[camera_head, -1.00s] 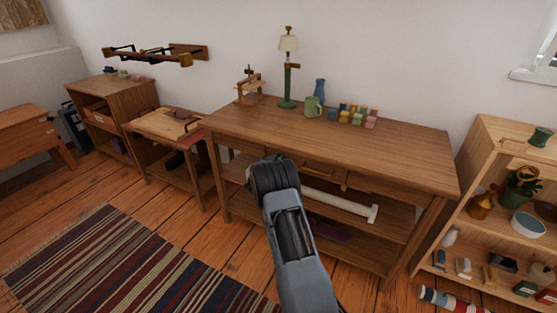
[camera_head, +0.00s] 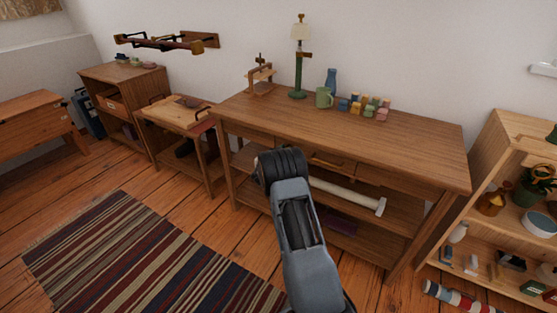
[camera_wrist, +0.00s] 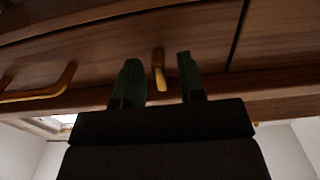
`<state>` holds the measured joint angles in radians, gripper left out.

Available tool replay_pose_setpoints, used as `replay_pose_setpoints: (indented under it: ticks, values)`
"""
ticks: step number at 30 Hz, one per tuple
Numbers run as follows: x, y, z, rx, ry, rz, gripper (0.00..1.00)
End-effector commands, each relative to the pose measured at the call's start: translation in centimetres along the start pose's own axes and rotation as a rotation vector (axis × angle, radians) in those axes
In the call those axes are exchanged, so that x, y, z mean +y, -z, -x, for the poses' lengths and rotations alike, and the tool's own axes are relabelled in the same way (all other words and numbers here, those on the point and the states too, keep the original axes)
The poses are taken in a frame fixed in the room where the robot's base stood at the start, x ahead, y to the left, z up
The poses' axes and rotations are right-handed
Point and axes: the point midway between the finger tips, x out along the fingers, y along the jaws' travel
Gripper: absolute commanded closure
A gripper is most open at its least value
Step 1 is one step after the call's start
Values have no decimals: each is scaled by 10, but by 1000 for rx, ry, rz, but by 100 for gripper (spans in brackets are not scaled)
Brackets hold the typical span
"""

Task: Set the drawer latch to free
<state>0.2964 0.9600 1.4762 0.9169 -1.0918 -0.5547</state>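The drawer latch (camera_wrist: 158,72) is a small brass-coloured tab on the dark wood drawer front (camera_wrist: 200,45) in the wrist view. My gripper (camera_wrist: 158,78) is open, with its two dark green fingers on either side of the latch. I cannot tell whether either finger touches it. A curved brass drawer handle (camera_wrist: 40,92) is at the left of the wrist view, and the handle also shows in the head view (camera_head: 330,163). In the head view, my arm hides the gripper and I cannot make out the latch.
The wooden workbench (camera_head: 400,150) holds a green lamp (camera_head: 298,75), a green mug (camera_head: 324,97), a blue vase (camera_head: 331,80) and several coloured blocks. A white roll (camera_head: 345,195) lies on the shelf below. A striped rug (camera_head: 140,255) covers the floor at left.

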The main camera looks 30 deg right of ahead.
Motion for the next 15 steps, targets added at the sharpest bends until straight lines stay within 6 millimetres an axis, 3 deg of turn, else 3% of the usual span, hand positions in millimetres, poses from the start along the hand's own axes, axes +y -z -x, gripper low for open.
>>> replay_pose_setpoints:
  ticks: [15]
  values:
    - [0, 2, 99, 0, 2, 2, 64]
